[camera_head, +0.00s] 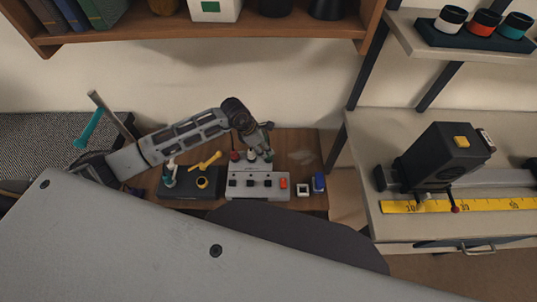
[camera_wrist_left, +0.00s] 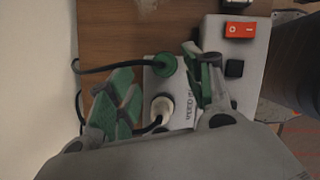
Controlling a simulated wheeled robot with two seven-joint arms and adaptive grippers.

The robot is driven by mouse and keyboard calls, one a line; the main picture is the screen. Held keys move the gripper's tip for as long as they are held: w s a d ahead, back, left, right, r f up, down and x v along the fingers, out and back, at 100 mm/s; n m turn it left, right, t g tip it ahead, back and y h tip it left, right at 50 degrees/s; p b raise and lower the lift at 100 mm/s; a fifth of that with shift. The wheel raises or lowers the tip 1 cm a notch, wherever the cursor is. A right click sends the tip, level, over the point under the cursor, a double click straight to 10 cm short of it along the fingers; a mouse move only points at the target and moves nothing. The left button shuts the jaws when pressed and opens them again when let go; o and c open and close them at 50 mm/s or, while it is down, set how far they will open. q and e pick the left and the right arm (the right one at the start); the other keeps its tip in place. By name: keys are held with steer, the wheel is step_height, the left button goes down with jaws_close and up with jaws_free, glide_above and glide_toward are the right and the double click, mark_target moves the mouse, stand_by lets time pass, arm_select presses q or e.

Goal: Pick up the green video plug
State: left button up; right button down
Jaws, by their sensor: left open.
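The green video plug (camera_wrist_left: 163,65) sits on a pale panel (camera_wrist_left: 183,128) lettered "VIDEO IN" in the left wrist view, with a black cable running off to the left. A white plug (camera_wrist_left: 162,107) sits beside it on the same panel. My left gripper (camera_wrist_left: 166,78) is open, with one finger on each side of the plugs; I see gaps between the fingers and the green plug. In the head view my left gripper (camera_head: 262,145) is over the panel's plugs, and the green plug is hard to tell from the fingers there. My right gripper is not in view.
A grey switch box (camera_head: 258,187) with an orange switch (camera_head: 283,183) stands in front of the panel. A red plug (camera_head: 235,156) is left of the gripper. A black tray (camera_head: 190,188) with yellow parts lies left; a blue object (camera_head: 319,182) stands right. A shelf (camera_head: 200,32) hangs above.

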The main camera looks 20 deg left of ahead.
arm_select(q)
steer(key=shift+d+f, duration=0.4)
steer(key=shift+f, duration=0.3)
steer(key=shift+x, duration=0.85)
steer(key=shift+w+d+f, duration=0.1)
steer(key=shift+f, duration=0.4)
steer(key=shift+d, duration=0.1)
steer(key=c, duration=0.9)
jaws_close()
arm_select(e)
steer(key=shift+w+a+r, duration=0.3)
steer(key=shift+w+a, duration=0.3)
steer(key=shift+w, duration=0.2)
